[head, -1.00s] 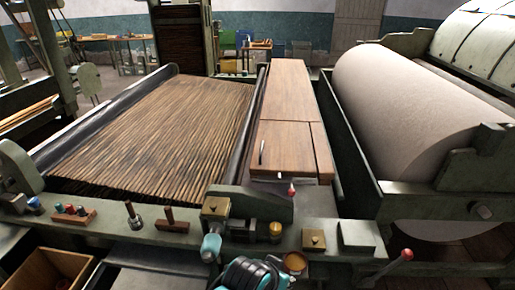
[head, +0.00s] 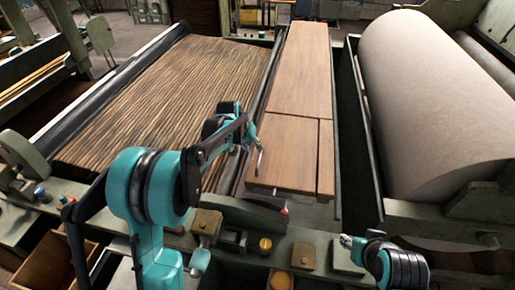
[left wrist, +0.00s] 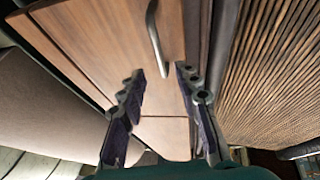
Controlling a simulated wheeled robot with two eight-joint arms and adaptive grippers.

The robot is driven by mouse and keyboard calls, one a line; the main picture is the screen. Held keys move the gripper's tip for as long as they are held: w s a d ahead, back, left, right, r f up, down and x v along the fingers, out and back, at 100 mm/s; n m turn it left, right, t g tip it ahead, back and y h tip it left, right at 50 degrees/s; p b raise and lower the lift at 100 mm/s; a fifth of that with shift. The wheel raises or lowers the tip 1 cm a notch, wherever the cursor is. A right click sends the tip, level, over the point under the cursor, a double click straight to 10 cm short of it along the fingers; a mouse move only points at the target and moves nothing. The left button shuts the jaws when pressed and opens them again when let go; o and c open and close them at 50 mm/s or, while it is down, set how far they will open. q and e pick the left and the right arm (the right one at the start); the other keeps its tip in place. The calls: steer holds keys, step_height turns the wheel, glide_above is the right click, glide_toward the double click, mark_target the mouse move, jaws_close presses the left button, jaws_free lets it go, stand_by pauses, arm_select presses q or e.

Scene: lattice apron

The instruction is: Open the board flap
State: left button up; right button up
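The board flap (head: 285,150) is a brown wooden panel in the long wooden board, framed by dark seams, and lies flat. Its thin metal bar handle (head: 260,160) stands near its left edge. In the left wrist view the handle (left wrist: 155,40) lies just beyond and between the fingertips, apart from them as far as I can see. My left gripper (head: 251,138) is over the flap's left edge by the handle; in the left wrist view its fingers (left wrist: 158,73) are spread and empty. My right gripper (head: 349,241) is low at the right, over the front rail; its fingers are too small to read.
A slatted bed (head: 165,95) lies left of the board. A large pale roller (head: 430,90) stands right of it, past a dark gap. The front rail carries a yellow knob (head: 265,244), a red-tipped lever (head: 284,211) and brass blocks (head: 303,257).

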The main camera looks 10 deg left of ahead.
mark_target(259, 157)
arm_select(q)
steer(key=shift+b+x, duration=0.8)
steer(key=shift+x, duration=3.2)
jaws_close()
